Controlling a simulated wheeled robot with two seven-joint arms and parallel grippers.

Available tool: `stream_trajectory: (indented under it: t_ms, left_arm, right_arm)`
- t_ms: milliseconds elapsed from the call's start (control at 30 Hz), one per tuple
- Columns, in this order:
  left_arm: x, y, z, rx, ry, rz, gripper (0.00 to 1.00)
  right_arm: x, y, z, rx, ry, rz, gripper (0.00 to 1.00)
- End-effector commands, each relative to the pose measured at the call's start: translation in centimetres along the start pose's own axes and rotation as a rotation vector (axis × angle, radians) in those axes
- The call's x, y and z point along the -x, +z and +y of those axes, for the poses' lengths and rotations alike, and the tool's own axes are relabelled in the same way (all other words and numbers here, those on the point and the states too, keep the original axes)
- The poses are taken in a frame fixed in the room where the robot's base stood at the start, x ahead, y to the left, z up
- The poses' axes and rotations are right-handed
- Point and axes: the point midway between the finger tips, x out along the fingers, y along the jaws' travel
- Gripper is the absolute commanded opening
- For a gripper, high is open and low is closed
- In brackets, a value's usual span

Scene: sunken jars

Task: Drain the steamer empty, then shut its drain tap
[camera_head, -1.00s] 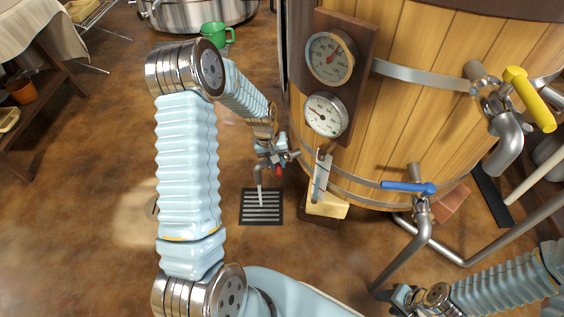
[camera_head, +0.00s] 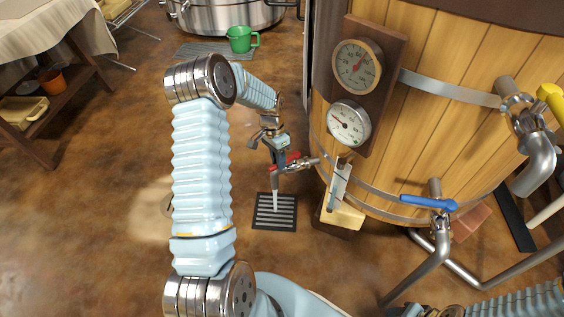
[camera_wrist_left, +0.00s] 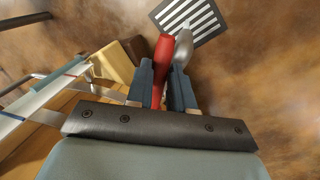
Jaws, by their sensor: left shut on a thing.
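The steamer (camera_head: 440,120) is a large wooden vat with metal bands at the right of the head view. Its drain tap (camera_head: 303,165) sticks out low on its left side with a red handle (camera_head: 292,158). The spout (camera_head: 275,184) points down above a slatted floor drain (camera_head: 262,222). A pale streak shows below the spout; I cannot tell whether it is water. My left gripper (camera_head: 275,148) is shut on the red handle, which shows between its fingers (camera_wrist_left: 167,85) in the left wrist view. My right gripper (camera_head: 408,311) is mostly cut off at the bottom edge.
Two round dials (camera_head: 357,67) and a sight glass (camera_head: 339,186) are on the vat's front. A blue-handled valve (camera_head: 428,202) and a yellow-handled valve (camera_head: 551,98) sit to the right. A green jug (camera_head: 241,39) stands behind. The floor at left is open.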

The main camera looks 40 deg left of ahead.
Motion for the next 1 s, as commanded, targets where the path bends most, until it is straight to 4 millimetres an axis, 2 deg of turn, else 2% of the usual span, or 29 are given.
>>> stream_trajectory:
  t_ms: [400, 933, 967, 1000]
  left_arm:
    - [0.3, -0.2, -1.3, -0.174, -0.001, -0.034, 0.00]
    - [0.3, -0.2, -1.4, -0.194, -0.002, -0.038, 0.00]
    - [0.3, -0.2, -1.4, -0.194, -0.002, -0.038, 0.25]
    - [0.3, -0.2, -1.4, -0.194, -0.002, -0.038, 0.31]
  right_arm:
    - [0.1, 0.0, 0.0, 0.000, 0.000, 0.000, 0.47]
    - [0.1, 0.0, 0.0, 0.000, 0.000, 0.000, 0.47]
    - [0.1, 0.0, 0.0, 0.000, 0.000, 0.000, 0.47]
    - [0.1, 0.0, 0.0, 0.000, 0.000, 0.000, 0.47]
